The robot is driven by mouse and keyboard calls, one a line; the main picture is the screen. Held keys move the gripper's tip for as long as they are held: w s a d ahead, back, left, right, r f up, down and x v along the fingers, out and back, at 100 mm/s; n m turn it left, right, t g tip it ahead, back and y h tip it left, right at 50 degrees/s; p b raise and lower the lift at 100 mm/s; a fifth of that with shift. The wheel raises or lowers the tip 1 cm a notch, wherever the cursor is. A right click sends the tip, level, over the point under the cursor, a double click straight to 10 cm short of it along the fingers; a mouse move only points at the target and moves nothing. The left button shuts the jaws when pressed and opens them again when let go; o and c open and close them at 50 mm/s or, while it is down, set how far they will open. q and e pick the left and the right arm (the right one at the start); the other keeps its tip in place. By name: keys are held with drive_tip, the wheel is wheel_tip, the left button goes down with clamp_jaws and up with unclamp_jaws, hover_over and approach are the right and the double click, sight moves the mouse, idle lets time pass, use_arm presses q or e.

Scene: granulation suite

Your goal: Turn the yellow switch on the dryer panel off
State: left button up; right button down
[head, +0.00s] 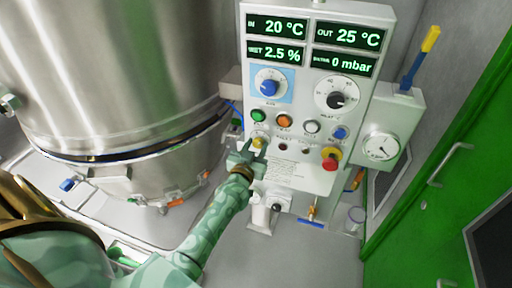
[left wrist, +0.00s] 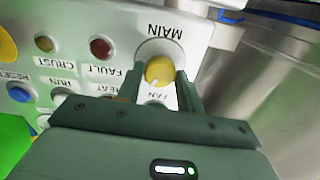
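The yellow switch (head: 259,142) is a round knob at the lower left of the white dryer panel (head: 300,180). In the left wrist view the yellow switch (left wrist: 160,70) sits on a pale round plate beside the upside-down word MAIN. A small white mark shows on its near edge. My left gripper (head: 252,152) is right at the switch. In the left wrist view the fingers of my left gripper (left wrist: 160,88) stand apart, one on each side of the knob. I cannot tell whether they touch it. My right gripper is in neither view.
Coloured buttons, including a green one (head: 259,116) and an orange one (head: 285,120), sit close above the switch. A red emergency knob (head: 330,158) is to its right. A large steel vessel (head: 110,80) stands left, a green door (head: 440,170) right.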

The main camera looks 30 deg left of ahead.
use_arm(q)
drive_tip(key=c, duration=0.4)
drive_tip(key=shift+c, duration=0.2)
drive_tip(key=shift+n, duration=0.3)
drive_tip(key=shift+n+p, duration=0.45)
drive_tip(key=shift+n, duration=0.05)
drive_tip(key=n+p, duration=0.1)
drive_tip(key=n, duration=0.1)
drive_tip(key=shift+n, duration=0.3)
drive_tip(key=n, duration=0.3)
drive_tip(key=shift+n+p, duration=0.3)
drive_tip(key=shift+p, duration=0.05)
drive_tip(key=shift+n, duration=2)
